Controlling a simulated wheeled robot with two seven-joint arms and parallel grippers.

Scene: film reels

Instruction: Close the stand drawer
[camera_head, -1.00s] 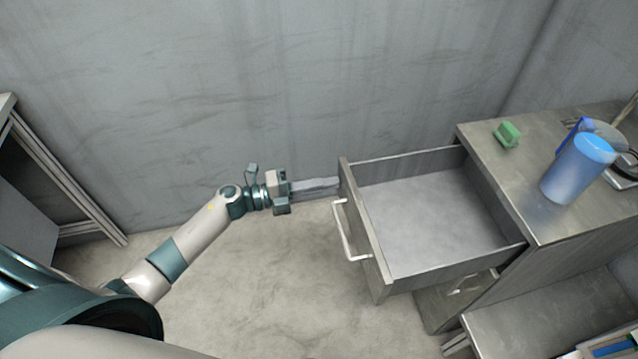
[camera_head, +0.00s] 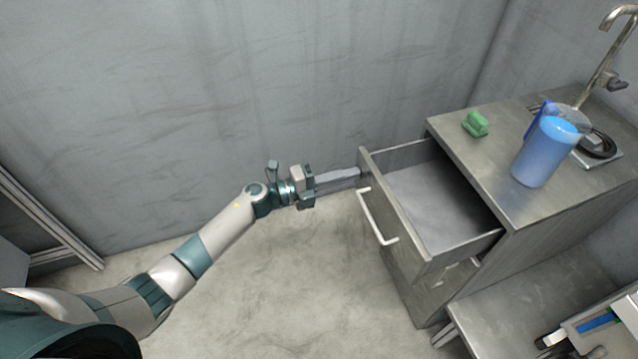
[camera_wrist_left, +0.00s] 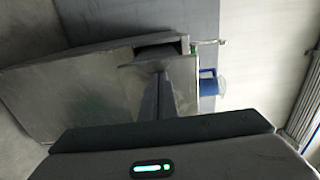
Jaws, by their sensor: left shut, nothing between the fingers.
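The stand drawer (camera_head: 420,249) is the top drawer of a grey metal stand (camera_head: 520,200). It is partly pulled out toward the left, and its inside looks empty. Its white bar handle (camera_head: 374,219) is on the front panel. My left gripper (camera_head: 357,174) is shut and empty, with its fingertips at the far upper corner of the drawer front, seemingly touching it. In the left wrist view the shut fingers (camera_wrist_left: 158,95) point at the drawer front (camera_wrist_left: 145,62). My right gripper is not in view.
On the stand top are a green object (camera_head: 475,124), a blue cup (camera_head: 545,152) and a tap (camera_head: 600,65). A lower metal surface (camera_head: 530,310) lies at the bottom right. A wall stands behind, and the floor (camera_head: 290,280) left of the drawer is clear.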

